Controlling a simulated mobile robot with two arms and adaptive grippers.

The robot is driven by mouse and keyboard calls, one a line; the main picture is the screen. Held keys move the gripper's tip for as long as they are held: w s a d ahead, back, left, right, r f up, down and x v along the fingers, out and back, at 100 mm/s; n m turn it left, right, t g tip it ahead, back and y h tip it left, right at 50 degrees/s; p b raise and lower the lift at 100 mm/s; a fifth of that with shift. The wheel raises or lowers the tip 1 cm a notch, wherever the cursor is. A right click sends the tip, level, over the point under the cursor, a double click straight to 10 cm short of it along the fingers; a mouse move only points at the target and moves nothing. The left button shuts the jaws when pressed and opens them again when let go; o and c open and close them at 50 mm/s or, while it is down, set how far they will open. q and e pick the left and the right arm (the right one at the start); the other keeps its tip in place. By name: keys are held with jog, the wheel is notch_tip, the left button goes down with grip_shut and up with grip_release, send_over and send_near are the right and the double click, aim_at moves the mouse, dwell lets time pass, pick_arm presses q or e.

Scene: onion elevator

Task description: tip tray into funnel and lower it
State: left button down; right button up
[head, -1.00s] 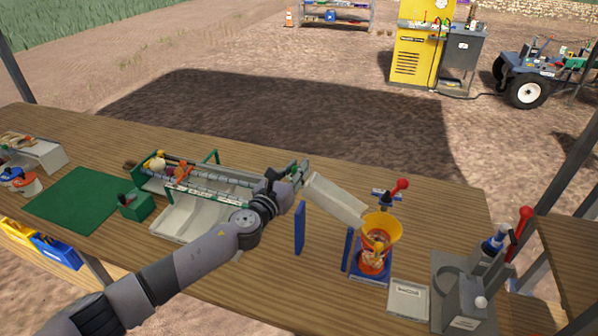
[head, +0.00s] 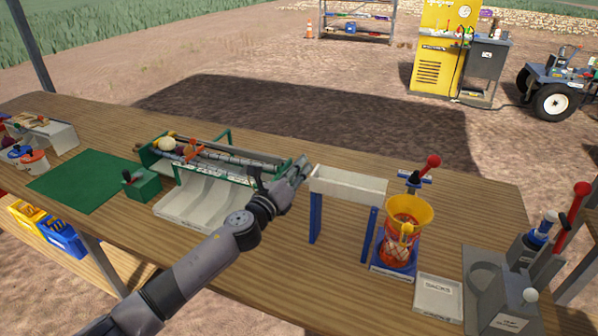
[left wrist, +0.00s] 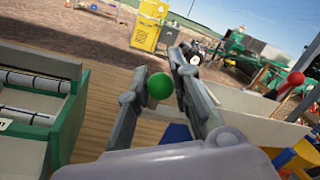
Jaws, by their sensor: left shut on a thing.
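The long white tray (head: 348,187) is roughly level on blue posts (head: 315,218), and I see no onions in it. It also shows at the right in the left wrist view (left wrist: 240,108). My left gripper (head: 301,168) is at the tray's left end. In the left wrist view, its fingers (left wrist: 158,95) are shut on a green ball knob (left wrist: 160,86). The yellow funnel (head: 409,212) stands right of the tray, over an orange net sack (head: 397,248) on a blue stand. The funnel's inside is only partly visible. My right gripper is out of view.
A green-framed roller conveyor (head: 230,160) with a pale chute (head: 200,205) is left of my gripper. A red-knobbed lever (head: 432,162) rises behind the funnel. A sacks tray (head: 438,297) and a grey machine (head: 500,290) are at right. Bare tabletop lies in front of the posts.

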pick_arm(q)
jog(key=shift+f, duration=0.25)
jog(key=c, duration=1.7)
grip_release()
jog(key=shift+a, duration=0.1)
jog(key=v, duration=1.2)
